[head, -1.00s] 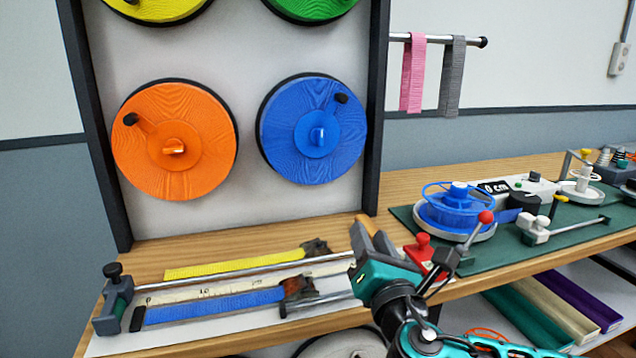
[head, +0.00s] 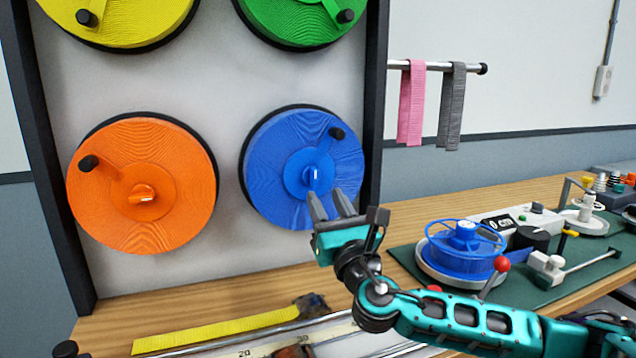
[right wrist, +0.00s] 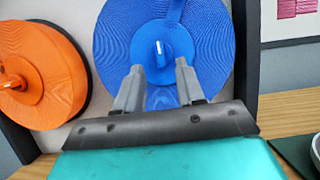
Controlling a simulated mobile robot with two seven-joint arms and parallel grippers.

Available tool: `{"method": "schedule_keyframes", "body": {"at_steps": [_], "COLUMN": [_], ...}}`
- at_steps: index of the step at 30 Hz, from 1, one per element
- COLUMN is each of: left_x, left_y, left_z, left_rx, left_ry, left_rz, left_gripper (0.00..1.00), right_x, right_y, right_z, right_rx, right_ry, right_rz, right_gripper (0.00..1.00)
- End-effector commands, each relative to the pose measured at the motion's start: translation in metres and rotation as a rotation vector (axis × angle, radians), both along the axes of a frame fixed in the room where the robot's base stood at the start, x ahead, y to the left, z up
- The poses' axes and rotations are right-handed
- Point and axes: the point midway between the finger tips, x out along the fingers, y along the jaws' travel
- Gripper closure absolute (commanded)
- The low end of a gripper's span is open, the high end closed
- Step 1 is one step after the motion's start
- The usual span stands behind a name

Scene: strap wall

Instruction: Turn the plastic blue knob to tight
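The blue knob (head: 312,176) is at the centre of the blue strap reel (head: 268,152) on the upright panel, with a white mark on it. My right gripper (head: 331,200) is just below and in front of the knob, open and empty, its fingers pointing up toward the reel. In the right wrist view the knob (right wrist: 160,52) shows above and between the two open fingertips (right wrist: 157,75), apart from them. Its tight marking is too small to read. My left gripper is not in view.
An orange reel (head: 140,180) is to the left; yellow (head: 130,15) and green (head: 290,18) reels are above. The panel's dark right post (head: 374,100) stands close to my right gripper. A blue spool (head: 465,245) is on the bench at right.

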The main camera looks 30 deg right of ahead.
Motion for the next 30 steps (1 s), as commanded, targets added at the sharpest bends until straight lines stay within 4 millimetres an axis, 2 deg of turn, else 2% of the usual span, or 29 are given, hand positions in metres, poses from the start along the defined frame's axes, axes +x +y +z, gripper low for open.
{"method": "schedule_keyframes", "body": {"at_steps": [3,9,21,23,30], "left_x": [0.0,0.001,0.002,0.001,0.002], "left_y": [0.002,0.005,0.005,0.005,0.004], "left_z": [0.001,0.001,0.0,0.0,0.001], "left_rx": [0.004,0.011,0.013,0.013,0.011], "left_ry": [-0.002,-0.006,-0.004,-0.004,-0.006], "left_rz": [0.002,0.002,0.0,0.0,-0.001], "left_gripper": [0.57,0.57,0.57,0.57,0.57], "right_x": [0.019,0.04,0.046,0.046,0.046], "right_y": [-0.004,-0.01,-0.011,-0.011,-0.011], "right_z": [0.009,0.017,0.019,0.019,0.019], "right_rx": [0.002,0.001,0.001,0.001,0.001], "right_ry": [-0.003,-0.001,0.001,0.001,0.001], "right_rz": [-0.001,-0.001,0.0,0.0,0.0], "right_gripper": [0.62,0.62,0.62,0.66,0.89]}}
